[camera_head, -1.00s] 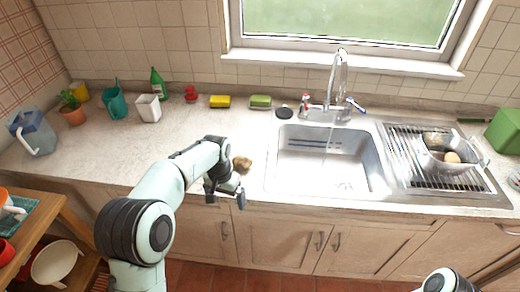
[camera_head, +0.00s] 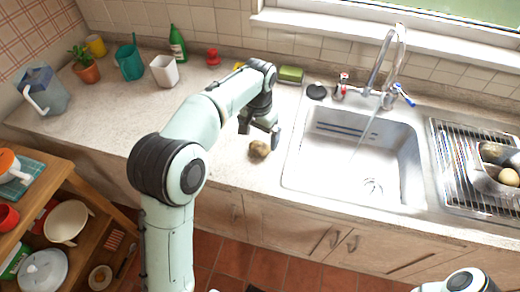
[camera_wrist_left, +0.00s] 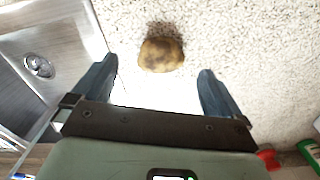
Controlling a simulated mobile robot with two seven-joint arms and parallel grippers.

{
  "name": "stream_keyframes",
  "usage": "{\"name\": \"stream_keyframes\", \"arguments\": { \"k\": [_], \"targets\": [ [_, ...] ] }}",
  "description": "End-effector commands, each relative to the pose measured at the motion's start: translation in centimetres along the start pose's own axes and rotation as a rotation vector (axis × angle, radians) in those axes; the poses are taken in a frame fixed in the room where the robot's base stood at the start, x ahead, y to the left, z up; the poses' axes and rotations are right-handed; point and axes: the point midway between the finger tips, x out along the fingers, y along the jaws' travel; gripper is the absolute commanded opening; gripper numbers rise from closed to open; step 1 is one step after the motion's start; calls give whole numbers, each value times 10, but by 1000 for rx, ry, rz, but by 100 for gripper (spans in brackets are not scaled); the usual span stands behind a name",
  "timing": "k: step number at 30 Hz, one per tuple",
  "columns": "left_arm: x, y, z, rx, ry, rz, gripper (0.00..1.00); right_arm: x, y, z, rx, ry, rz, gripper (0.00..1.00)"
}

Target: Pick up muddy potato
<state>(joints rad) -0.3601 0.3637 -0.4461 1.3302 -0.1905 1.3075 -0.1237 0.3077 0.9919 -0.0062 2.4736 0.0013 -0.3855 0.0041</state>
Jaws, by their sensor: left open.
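The muddy potato (camera_head: 260,149) is a brown, dirty lump on the counter, just left of the sink. My left gripper (camera_head: 259,128) is above the counter, a little behind the potato, with its fingers pointing down. In the left wrist view the potato (camera_wrist_left: 161,55) lies ahead of the two spread fingers (camera_wrist_left: 155,90), roughly midway between them and apart from both. The left gripper is open and empty. My right gripper is not in view; only a piece of my right arm shows at the bottom right.
The sink (camera_head: 350,165) is right of the potato, with water running from the faucet (camera_head: 392,65). A colander (camera_head: 487,178) with potatoes stands on the drying rack (camera_head: 450,150). A green sponge (camera_head: 291,74) and black disc (camera_head: 316,92) lie behind. The counter left of the potato is clear.

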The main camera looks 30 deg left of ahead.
Motion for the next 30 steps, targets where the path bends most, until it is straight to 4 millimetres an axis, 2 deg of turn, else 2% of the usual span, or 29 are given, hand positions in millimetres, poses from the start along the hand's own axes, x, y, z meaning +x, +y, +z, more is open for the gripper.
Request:
{"name": "stream_keyframes", "arguments": {
  "k": [7,15,24,25,30],
  "targets": [
    [20,-1,-1,-1,-3,-1,100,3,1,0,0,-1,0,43],
    [57,-3,-5,-1,-2,0,100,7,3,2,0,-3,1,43],
    [62,-3,-6,-1,1,1,100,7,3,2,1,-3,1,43],
    [62,-3,-6,-1,1,1,94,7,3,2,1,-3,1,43],
    [61,-3,-6,-1,1,1,41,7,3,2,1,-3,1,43]
  ]
}}
